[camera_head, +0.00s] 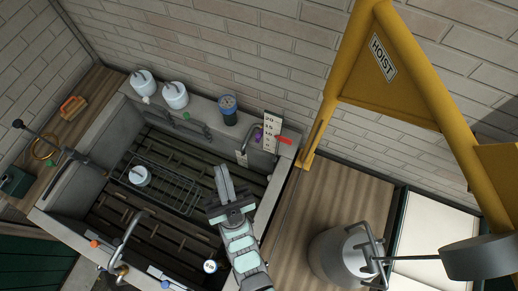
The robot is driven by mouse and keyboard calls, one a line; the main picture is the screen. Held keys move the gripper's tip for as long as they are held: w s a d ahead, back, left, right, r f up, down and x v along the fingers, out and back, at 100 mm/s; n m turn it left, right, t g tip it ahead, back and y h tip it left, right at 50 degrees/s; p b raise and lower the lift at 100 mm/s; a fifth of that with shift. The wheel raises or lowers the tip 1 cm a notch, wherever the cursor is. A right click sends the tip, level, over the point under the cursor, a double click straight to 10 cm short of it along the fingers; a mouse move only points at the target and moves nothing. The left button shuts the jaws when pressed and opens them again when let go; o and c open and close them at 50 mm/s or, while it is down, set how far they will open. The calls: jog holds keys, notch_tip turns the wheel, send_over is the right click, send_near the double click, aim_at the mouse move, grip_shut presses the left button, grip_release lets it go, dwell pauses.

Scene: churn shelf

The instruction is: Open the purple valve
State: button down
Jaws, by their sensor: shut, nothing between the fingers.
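A small purple valve (257,134) shows at the back right of the sink, beside a bent metal tap and left of a white numbered plate (271,124). It is small in the picture, and I cannot tell its handle position. My gripper (222,169) is over the right part of the sink, its fingers together and pointing toward the back wall. It is empty. The fingertips appear apart from the purple valve, to its lower left in the picture.
A red handle (284,139) sits just right of the purple valve. A blue-topped container (228,109) and white jugs (175,95) stand on the back ledge. A wire basket (160,185) is in the sink. A yellow hoist (345,60) and metal churn (337,258) are at right.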

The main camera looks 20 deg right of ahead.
jog(key=w+d+f+m+g+h+b, duration=0.1)
jog(key=f+m+g+b, duration=0.5)
jog(key=f, duration=0.7)
jog(key=w+d+f+m+g+h+b, duration=0.1)
jog(key=w+d+f+m+g+b, duration=0.3)
jog(key=f, duration=0.9)
jog(key=w+d+f+m+g+h+b, duration=0.1)
jog(key=w+d+f+m+g+b, duration=0.2)
jog(key=f, duration=1)
jog(key=d+m+g+b, duration=0.3)
jog(key=m+g+b, duration=0.2)
jog(key=shift+d+f, duration=0.15)
jog(key=shift+f, duration=0.15)
jog(key=shift+d, duration=0.1)
